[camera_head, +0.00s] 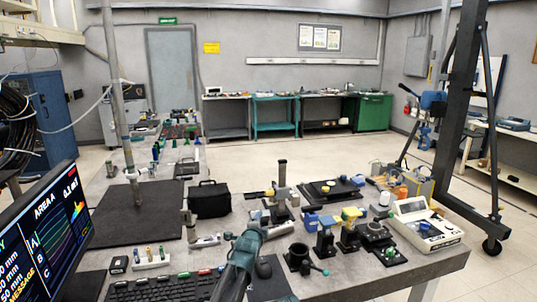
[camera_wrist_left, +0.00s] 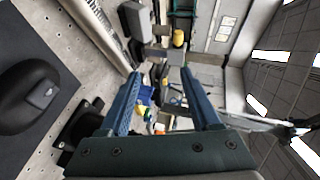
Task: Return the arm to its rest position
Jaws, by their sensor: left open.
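My left gripper (camera_head: 250,240) shows as a teal shape at the bottom centre of the head view, above the front part of the grey workbench (camera_head: 330,272). In the left wrist view its two blue fingers (camera_wrist_left: 160,82) stand wide apart with nothing held between them. Beyond the fingers are small blue, yellow and orange items on the bench, apart from the fingers. My right gripper shows in neither view.
A monitor (camera_head: 48,235) and a black keyboard (camera_head: 165,287) are at the left. A black case (camera_head: 210,199) stands behind the gripper. Optical mounts and a white instrument (camera_head: 425,226) crowd the right. A dark mat (camera_head: 115,222) has bare room. A dark post (camera_head: 462,100) rises at right.

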